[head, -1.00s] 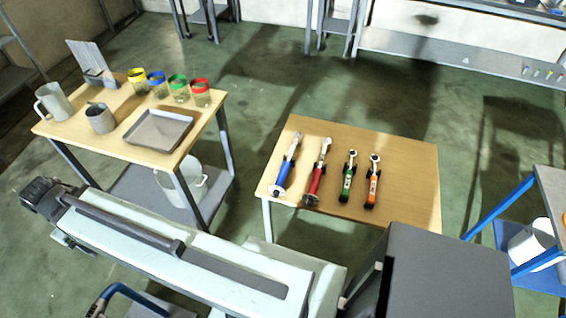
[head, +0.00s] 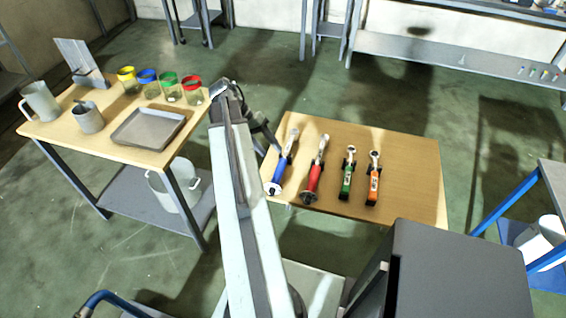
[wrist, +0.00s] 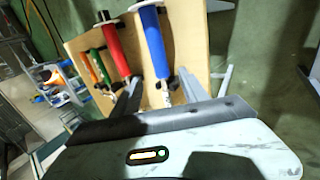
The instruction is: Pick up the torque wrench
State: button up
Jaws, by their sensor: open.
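Four wrench-like tools lie side by side on a small wooden table (head: 410,170). From the left in the head view they are a blue-handled tool (head: 281,171), a red-handled tool (head: 314,174), a green-handled ratchet-type tool (head: 347,174) and an orange-handled one (head: 373,180). No label tells me which is the torque wrench. My gripper (head: 268,138) is by the table's left edge, beside the blue tool. In the wrist view my gripper (wrist: 160,92) is open and empty, with the blue handle (wrist: 152,38) and red handle (wrist: 116,48) beyond the fingers.
A second wooden table at the left carries a grey tray (head: 148,130), a jug (head: 40,102), a mug (head: 88,117) and several coloured-rim jars (head: 169,87). A white bucket (head: 172,190) is on its lower shelf. A blue-legged stand (head: 510,212) is at the right.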

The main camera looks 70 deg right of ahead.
aim_at(280, 162)
jog(key=b+x, duration=0.6)
jog(key=x, duration=0.2)
jog(key=shift+w+f, duration=0.1)
jog(key=shift+w, duration=0.1)
jog(key=shift+d+r, duration=0.1)
jog(key=shift+r, duration=0.1)
grip_shut()
dwell(0.9)
